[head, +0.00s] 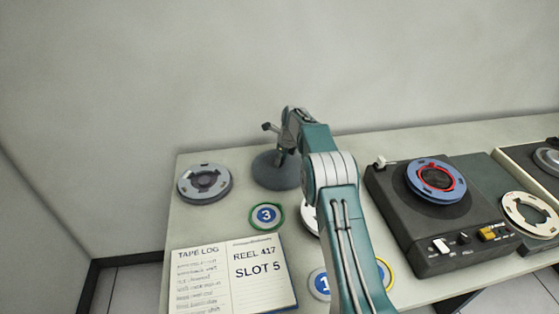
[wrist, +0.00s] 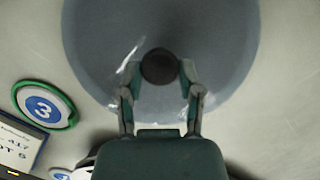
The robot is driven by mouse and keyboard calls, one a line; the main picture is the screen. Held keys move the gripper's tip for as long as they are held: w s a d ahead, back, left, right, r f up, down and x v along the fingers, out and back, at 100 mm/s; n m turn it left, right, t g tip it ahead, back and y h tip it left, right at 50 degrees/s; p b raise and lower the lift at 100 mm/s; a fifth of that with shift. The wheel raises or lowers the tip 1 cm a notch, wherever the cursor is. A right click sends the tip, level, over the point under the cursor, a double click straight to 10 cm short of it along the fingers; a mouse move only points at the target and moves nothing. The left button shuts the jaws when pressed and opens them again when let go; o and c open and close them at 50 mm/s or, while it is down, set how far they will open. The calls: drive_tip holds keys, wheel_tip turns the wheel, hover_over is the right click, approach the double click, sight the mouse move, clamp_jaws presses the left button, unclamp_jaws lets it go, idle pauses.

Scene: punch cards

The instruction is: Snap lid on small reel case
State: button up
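A round, smoky grey lid (head: 268,176) with a dark round knob is at the back left of the table in the head view. In the wrist view the lid (wrist: 95,45) fills the top middle, with its knob (wrist: 159,66) near the centre. My gripper (wrist: 159,72) points down at the lid, a finger on each side of the knob, and looks shut on it. In the head view my gripper (head: 280,155) is at the lid's top. I cannot tell what is under the lid or whether it is raised. A grey round reel or case (head: 205,183) lies to its left.
A green-rimmed disc marked 3 (head: 267,215) and an open tape log (head: 235,278) lie in front. Other discs are partly hidden by my arm. A tape deck with a blue reel (head: 436,178) stands right. A wall stands behind the table.

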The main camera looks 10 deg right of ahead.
drive_tip(key=shift+c, duration=0.5)
drive_tip(key=shift+r, duration=3.5)
drive_tip(key=shift+s, duration=0.1)
